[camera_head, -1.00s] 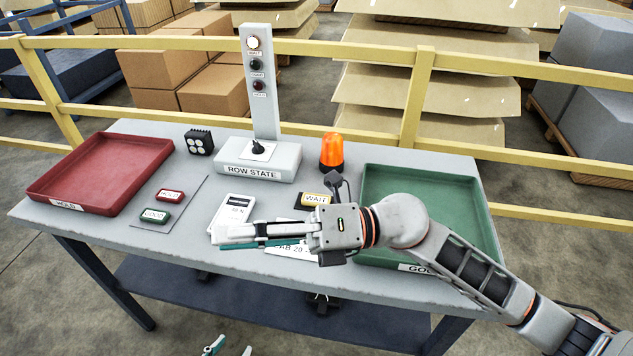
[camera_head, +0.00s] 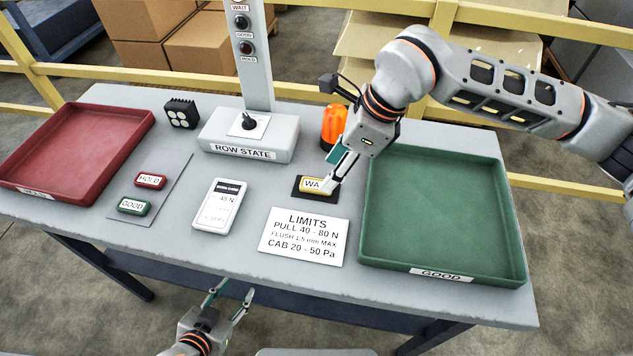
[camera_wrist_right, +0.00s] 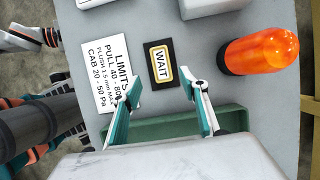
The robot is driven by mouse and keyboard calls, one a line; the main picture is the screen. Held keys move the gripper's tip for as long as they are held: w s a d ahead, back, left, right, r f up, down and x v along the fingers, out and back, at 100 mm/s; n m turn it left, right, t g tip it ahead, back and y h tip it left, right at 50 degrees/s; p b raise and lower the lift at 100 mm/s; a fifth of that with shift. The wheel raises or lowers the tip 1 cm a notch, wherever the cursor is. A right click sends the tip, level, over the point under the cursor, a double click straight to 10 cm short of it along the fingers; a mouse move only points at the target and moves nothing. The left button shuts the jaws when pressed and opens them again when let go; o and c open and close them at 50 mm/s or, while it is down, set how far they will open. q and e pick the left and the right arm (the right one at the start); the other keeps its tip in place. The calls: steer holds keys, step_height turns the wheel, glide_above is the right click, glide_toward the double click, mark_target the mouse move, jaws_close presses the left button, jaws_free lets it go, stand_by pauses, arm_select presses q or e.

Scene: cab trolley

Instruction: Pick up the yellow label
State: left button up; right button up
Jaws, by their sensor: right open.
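The yellow label (camera_head: 311,185), marked WAIT, lies on a dark pad on the table, left of the green tray. In the right wrist view the whole yellow label (camera_wrist_right: 162,64) shows, with its dark pad around it. My right gripper (camera_head: 333,172) is above the label's right part and hides some of it in the head view. In the right wrist view my right gripper (camera_wrist_right: 165,92) is open, its fingertips apart on either side of the label's near end, with nothing between them. My left gripper (camera_head: 231,290) is open and empty in front of the table's front edge.
The green tray (camera_head: 445,268) stands at the right and the red tray (camera_head: 70,192) at the left. An orange beacon (camera_head: 333,124) stands just behind the label. A LIMITS card (camera_head: 304,237), a gauge (camera_head: 218,206) and the ROW STATE box (camera_head: 248,142) are nearby.

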mark_target(318, 184)
steer(key=shift+w+x, duration=0.2)
steer(key=shift+x, duration=2.45)
steer(key=shift+a+r, duration=0.1)
steer(key=shift+a, duration=0.05)
steer(key=c, duration=0.9)
